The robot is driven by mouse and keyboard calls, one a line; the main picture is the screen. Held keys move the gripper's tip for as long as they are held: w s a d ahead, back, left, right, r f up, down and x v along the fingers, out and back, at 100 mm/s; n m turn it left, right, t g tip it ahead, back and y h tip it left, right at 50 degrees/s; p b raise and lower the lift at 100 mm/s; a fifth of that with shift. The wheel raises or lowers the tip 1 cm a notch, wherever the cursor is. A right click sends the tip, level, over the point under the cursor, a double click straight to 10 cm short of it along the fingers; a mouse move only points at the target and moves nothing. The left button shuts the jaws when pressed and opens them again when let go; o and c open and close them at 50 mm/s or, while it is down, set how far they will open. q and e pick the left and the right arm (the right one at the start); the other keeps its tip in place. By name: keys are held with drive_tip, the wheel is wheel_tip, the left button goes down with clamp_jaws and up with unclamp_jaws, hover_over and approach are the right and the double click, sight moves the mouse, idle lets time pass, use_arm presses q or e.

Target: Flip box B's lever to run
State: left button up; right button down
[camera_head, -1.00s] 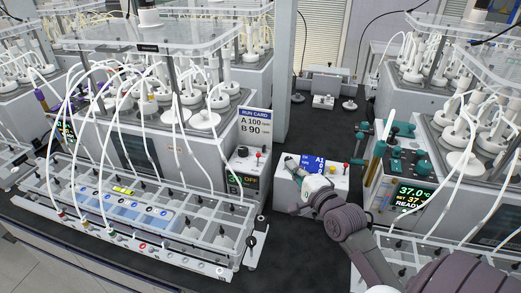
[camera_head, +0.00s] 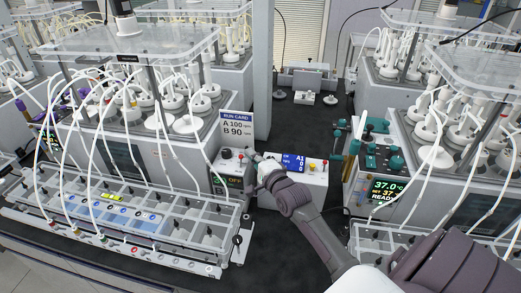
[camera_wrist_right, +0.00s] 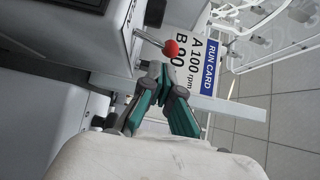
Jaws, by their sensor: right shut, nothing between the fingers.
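A small white box (camera_head: 222,168) stands below the run card, with a dark display that reads OFF. A black knob (camera_head: 226,153) and a red-tipped lever (camera_head: 241,157) are on it. In the right wrist view, the red ball of the lever (camera_wrist_right: 171,48) is on a metal stem coming out of the box wall. My right gripper (camera_head: 249,155) is shut and empty. Its teal fingertips (camera_wrist_right: 161,70) are close to the ball, apparently just short of it. My left gripper is not in view.
The run card (camera_head: 236,130) reads A 100 rpm, B 90. A second white box (camera_head: 312,180) with a blue A1 display stands right of the first, partly behind my right arm. Reactor stations (camera_head: 375,190) with tubing flank the dark bench.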

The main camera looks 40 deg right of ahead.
use_arm(q)
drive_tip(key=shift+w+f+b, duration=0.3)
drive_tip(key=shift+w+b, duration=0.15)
drive_tip(key=shift+b, duration=0.05)
use_arm(e)
drive_tip(key=shift+s+a+n+t, duration=0.25)
drive_tip(key=shift+a+n+t, duration=0.05)
drive_tip(key=shift+a, duration=0.3)
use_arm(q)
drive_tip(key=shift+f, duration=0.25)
